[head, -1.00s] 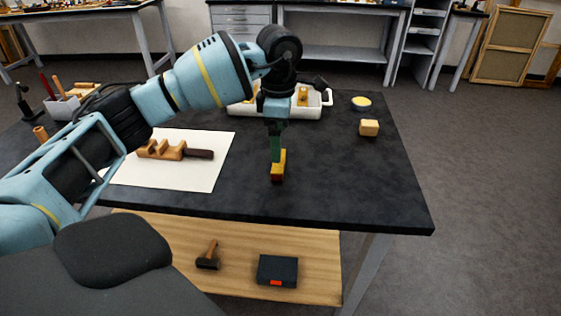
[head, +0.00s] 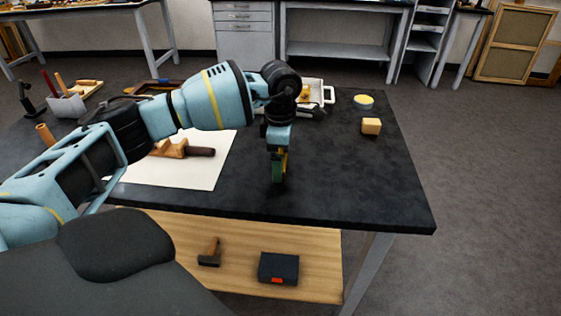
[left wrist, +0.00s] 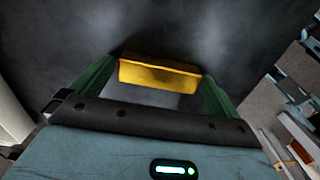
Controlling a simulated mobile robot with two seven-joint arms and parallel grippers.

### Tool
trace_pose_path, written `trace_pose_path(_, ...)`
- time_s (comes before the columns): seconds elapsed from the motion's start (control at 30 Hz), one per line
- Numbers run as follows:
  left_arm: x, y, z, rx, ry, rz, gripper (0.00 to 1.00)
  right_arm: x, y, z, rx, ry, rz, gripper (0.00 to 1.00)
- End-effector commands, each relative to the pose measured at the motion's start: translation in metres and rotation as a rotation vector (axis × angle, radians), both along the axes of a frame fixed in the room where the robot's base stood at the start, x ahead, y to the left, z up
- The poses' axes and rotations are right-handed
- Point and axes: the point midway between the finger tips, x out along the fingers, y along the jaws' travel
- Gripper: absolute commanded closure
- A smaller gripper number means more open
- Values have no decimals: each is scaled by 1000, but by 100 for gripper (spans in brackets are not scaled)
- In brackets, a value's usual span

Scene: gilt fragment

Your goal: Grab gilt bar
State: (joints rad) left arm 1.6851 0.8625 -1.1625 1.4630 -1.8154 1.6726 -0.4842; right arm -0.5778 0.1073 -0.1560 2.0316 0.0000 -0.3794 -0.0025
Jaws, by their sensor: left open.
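The gilt bar is a shiny yellow block. In the left wrist view the gilt bar (left wrist: 160,75) lies between the two green fingers of my left gripper (left wrist: 157,84), with the fingers at its two ends. In the head view my left gripper (head: 279,176) points down at the table near its front edge and hides most of the gilt bar (head: 285,160); only a yellow strip shows. The gripper is open. Whether a finger touches the bar cannot be told. My right gripper is not in view.
The dark table (head: 340,185) is clear to the right of the gripper. A wooden block (head: 371,126) and a round yellow-topped tin (head: 363,101) stand at the back right. A white tray (head: 328,95) is behind the arm. White paper (head: 195,178) with wooden pieces lies left.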

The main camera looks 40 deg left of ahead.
Motion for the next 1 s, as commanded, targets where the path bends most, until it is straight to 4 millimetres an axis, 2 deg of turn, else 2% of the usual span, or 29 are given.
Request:
trace_pose_path(0.03, 0, 0, 0, 0, 0, 0, 1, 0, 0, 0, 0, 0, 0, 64)
trace_pose_path(0.3, 0, 0, 0, 0, 0, 0, 36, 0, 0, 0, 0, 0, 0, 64)
trace_pose_path(0.67, 0, 0, 5, -1, -1, 0, 36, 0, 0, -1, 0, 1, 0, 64)
trace_pose_path(0.83, 1, 0, 20, -1, -2, -1, 36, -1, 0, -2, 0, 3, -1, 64)
trace_pose_path(0.93, 1, 0, 36, -2, -3, -1, 36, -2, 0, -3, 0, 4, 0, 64)
trace_pose_path(1.0, -8, -2, 36, 1, 1, -2, 36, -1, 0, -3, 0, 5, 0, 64)
